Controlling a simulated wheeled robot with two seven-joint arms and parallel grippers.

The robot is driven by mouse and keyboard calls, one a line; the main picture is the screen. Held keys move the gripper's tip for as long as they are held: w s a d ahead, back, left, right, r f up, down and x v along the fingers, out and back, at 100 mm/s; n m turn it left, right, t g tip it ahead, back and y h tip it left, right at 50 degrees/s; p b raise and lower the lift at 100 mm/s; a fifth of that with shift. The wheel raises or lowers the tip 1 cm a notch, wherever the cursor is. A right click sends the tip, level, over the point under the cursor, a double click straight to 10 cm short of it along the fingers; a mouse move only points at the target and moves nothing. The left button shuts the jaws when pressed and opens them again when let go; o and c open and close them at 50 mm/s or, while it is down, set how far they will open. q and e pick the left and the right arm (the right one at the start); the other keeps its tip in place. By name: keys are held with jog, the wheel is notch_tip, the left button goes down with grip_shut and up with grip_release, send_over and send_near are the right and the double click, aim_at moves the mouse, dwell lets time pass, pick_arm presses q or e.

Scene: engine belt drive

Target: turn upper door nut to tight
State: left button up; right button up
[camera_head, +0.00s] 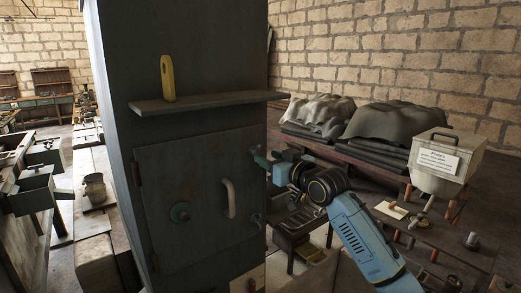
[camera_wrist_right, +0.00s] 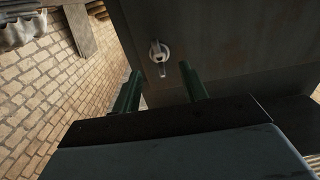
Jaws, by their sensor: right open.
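A lower nut (camera_head: 257,219) shows at the door's right edge. My right gripper (camera_head: 259,157) is at the upper right edge of the door and covers the place above that nut. In the right wrist view its two green fingers (camera_wrist_right: 160,88) are apart, with nothing between them. A metal nut with a wing-like bar (camera_wrist_right: 159,52) sits on a grey face just beyond the fingertips; I cannot tell whether they touch. My left gripper is not in view.
A shelf (camera_head: 205,102) juts out above the door and carries a yellow-handled tool (camera_head: 167,78). A bench with covered heaps (camera_head: 400,125) and a labelled metal container (camera_head: 446,160) stand at right. A brick wall (camera_head: 390,50) closes the back.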

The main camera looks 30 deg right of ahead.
aim_at(257, 152)
jog(key=shift+w+a+p, duration=0.15)
jog(key=shift+w+p, duration=0.3)
jog(key=shift+w, duration=1.9)
jog(key=shift+c, duration=0.2)
grip_shut()
